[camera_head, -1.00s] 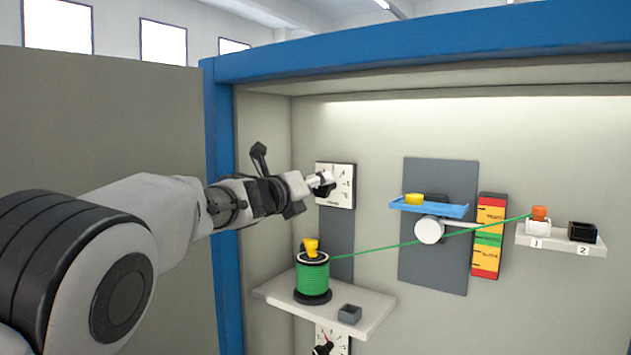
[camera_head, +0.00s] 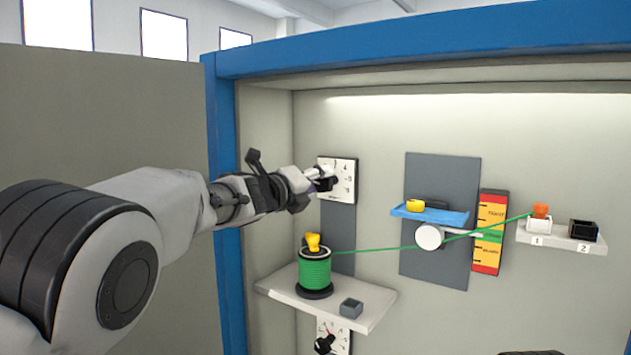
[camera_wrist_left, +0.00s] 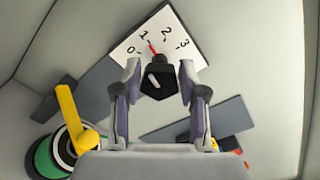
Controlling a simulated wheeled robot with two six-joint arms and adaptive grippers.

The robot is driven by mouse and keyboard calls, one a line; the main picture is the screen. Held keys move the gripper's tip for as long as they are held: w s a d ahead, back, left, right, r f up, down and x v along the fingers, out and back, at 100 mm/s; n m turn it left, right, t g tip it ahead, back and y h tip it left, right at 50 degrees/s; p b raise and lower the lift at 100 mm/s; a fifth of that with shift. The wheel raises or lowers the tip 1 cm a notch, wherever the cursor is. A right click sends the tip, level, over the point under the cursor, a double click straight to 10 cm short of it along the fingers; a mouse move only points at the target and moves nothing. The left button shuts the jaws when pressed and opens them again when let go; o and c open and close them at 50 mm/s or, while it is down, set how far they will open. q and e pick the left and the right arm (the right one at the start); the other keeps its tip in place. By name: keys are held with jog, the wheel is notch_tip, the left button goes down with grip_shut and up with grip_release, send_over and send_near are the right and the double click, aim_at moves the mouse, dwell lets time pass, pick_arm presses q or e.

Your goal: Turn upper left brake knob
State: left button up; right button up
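The upper left brake dial is a white square plate (camera_head: 346,168) with a numbered scale on the back wall. Its black knob (camera_wrist_left: 157,80) shows in the left wrist view, with the red pointer (camera_wrist_left: 153,49) just right of the 1. My left gripper (camera_head: 322,178) is at the dial and covers most of the knob in the head view. In the left wrist view its two fingers stand on either side of the knob, with narrow gaps visible. Whether they touch it deeper down I cannot tell. My right gripper is not clearly visible.
Below the dial, a green cable spool (camera_head: 314,270) with a yellow top stands on a shelf (camera_head: 275,283) beside a small grey box (camera_head: 351,307). A second dial (camera_head: 333,334) is under the shelf. The green cable (camera_head: 385,248) runs right past a white roller (camera_head: 428,237).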

pick_arm(q)
jog(key=o, duration=0.3)
jog(key=shift+d+f, duration=0.1)
jog(key=shift+f, duration=0.05)
jog(key=shift+o, duration=0.2)
jog(key=shift+w+d, duration=0.1)
jog(key=shift+w, duration=0.05)
jog(key=v, duration=1.2)
jog(key=shift+f, duration=0.1)
